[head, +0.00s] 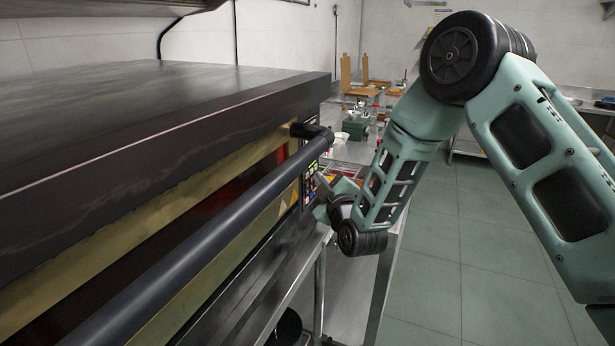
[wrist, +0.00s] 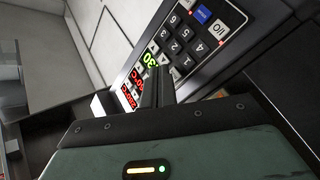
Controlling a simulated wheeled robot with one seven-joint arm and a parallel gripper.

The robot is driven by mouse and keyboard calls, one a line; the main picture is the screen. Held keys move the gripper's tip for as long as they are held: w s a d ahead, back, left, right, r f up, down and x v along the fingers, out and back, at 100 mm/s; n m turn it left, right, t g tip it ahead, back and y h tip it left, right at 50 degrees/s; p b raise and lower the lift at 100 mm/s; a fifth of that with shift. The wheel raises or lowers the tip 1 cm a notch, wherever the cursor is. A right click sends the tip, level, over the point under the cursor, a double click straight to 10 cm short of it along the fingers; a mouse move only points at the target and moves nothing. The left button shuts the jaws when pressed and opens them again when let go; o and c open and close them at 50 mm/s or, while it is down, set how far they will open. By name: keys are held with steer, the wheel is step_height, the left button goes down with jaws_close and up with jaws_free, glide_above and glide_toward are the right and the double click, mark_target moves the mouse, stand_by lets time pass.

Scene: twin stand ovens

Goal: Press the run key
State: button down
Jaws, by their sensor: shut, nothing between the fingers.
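The oven's control panel (wrist: 188,45) fills the upper right of the wrist view, tilted, with dark number keys, a blue key (wrist: 203,14) and a white I/O key (wrist: 219,30). I cannot read the blue key's label or tell for sure which key is the run key. A green display (wrist: 151,60) reads 30, and red displays (wrist: 133,82) sit beside it. My gripper (wrist: 158,88) is shut and empty, its dark fingers in front of the panel and covering part of it. I cannot tell whether they touch it. The panel also shows in the head view (head: 309,187), partly behind my wrist.
The oven's long dark handle (head: 215,235) juts out along its front, close to my wrist. A steel counter (head: 355,150) with several items stands beyond. The green tiled floor (head: 450,240) to the right is open.

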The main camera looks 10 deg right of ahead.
steer(key=shift+w+a, duration=0.1)
steer(key=shift+a, duration=0.05)
steer(key=shift+w+a, duration=0.15)
steer(key=shift+a, duration=0.05)
steer(key=shift+w+a+b, duration=0.2)
steer(key=shift+a+b, duration=0.1)
steer(key=shift+b, duration=0.2)
stand_by(0.4)
steer(key=shift+s+d, duration=0.1)
steer(key=shift+d, duration=0.05)
steer(key=shift+s+d, duration=0.35)
steer(key=shift+d, duration=0.15)
steer(key=shift+b, duration=0.3)
steer(key=s+d, duration=0.1)
steer(key=d, duration=0.1)
steer(key=s+d+b, duration=0.1)
steer(key=s+d, duration=0.1)
stand_by(0.4)
stand_by(0.5)
